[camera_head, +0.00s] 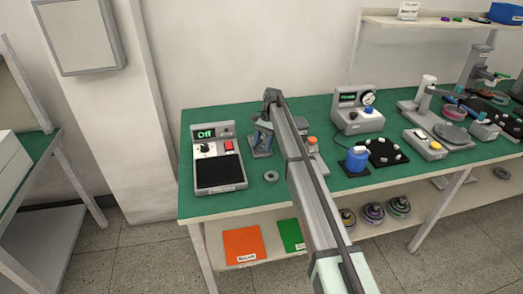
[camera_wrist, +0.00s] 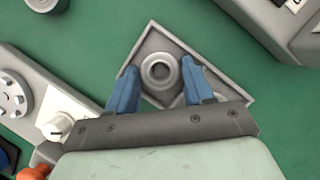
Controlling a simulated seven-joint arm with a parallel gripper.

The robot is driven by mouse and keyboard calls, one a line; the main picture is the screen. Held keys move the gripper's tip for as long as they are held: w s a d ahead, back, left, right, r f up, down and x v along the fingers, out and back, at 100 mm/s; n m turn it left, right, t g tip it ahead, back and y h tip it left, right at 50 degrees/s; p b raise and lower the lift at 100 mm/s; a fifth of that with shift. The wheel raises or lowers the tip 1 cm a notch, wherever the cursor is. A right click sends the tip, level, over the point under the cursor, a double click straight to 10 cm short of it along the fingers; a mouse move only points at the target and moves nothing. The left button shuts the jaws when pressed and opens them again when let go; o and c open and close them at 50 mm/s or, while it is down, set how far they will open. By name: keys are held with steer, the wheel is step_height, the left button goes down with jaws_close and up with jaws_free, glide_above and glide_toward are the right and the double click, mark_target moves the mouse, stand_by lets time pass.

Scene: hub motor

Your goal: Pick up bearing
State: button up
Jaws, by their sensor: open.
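A small grey ring-shaped piece that looks like a bearing (camera_wrist: 159,71) sits in a shallow square grey tray (camera_wrist: 152,32) in the wrist view. My gripper (camera_wrist: 159,72) is open, with one blue finger on each side of the piece. I cannot tell whether the fingers touch it or how far above the tray they are. Part of the tray is hidden behind the right finger and the gripper body. In the head view my gripper (camera_head: 262,128) is down over the tray area near the left part of the green table, and the piece is hard to make out.
A device reading "Off" (camera_head: 219,158) stands to the left. A loose grey ring (camera_head: 271,176) lies in front; it also shows in the wrist view (camera_wrist: 42,3). A device with an orange button (camera_head: 312,142) is close on the right. A blue container (camera_head: 357,158) stands further right.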

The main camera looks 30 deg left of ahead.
steer(key=shift+c, duration=0.5)
steer(key=c, duration=0.6)
steer(key=shift+r, duration=0.15)
